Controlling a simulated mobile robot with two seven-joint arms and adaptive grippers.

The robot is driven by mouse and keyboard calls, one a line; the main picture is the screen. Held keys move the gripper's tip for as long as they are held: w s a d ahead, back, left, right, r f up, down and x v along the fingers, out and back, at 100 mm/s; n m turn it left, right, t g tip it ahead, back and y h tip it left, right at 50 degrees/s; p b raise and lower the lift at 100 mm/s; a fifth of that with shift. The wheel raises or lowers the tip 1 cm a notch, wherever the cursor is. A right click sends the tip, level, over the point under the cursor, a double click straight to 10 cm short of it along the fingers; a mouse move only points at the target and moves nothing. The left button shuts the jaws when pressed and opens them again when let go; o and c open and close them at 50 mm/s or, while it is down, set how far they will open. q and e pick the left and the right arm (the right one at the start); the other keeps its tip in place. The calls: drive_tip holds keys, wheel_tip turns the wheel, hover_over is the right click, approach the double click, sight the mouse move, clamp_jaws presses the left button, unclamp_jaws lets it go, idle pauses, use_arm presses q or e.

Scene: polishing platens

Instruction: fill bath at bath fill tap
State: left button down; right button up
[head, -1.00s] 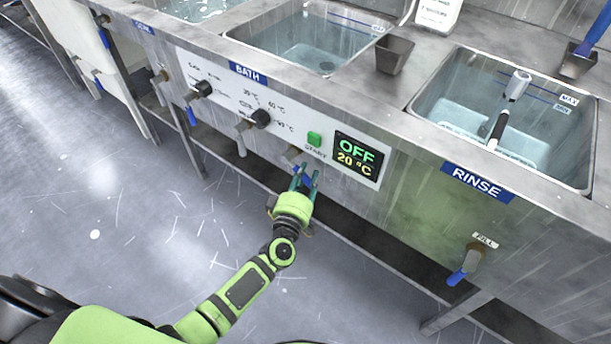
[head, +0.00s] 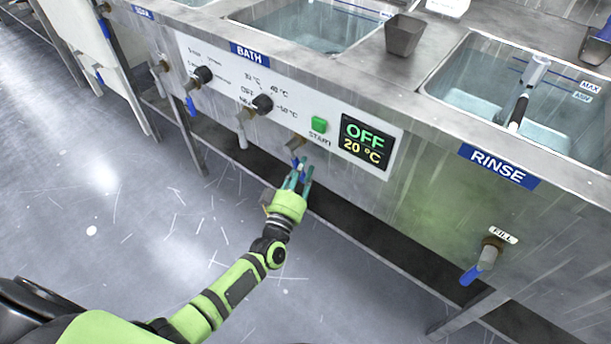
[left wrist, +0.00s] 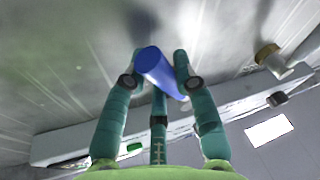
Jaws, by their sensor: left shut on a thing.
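The bath basin (head: 312,42) holds clear water. The display (head: 364,144) reads OFF and 20 °C. My right gripper is not in view.
Dark knobs (head: 262,104) and other taps stick out of the panel to the left. A RINSE basin (head: 450,93) with its own blue-levered FILL tap (head: 487,258) stands to the right. A grey cup (head: 404,36) sits on the counter. The floor (head: 120,230) in front is clear.

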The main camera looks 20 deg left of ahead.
use_arm(q)
drive_tip(key=m+b, duration=0.1)
drive_tip(key=m, duration=0.1)
drive_tip(key=a+m+h+b, duration=0.1)
drive_tip(key=w+a+f+m+t+h+b, duration=0.1)
drive_tip(key=m, duration=0.1)
drive_tip(key=shift+a+f+m, duration=0.1)
drive_tip(key=shift+a+m, duration=0.1)
drive_tip(key=shift+m, duration=0.1)
drive_tip(key=shift+w+a+m+h+b, duration=0.1)
drive_tip(key=shift+a+m+h+b, duration=0.25)
drive_tip(key=shift+m, duration=0.45)
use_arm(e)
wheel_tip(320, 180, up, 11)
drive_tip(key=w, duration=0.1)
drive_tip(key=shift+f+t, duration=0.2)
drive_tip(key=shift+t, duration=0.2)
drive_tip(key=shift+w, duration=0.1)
use_arm(q)
drive_tip(key=c, duration=0.9)
unclamp_jaws()
drive_tip(key=shift+c, duration=0.2)
drive_tip(key=shift+s+f, duration=0.15)
drive_tip(key=shift+s, duration=0.25)
drive_tip(key=v, duration=1.1)
drive_tip(key=shift+f, duration=0.1)
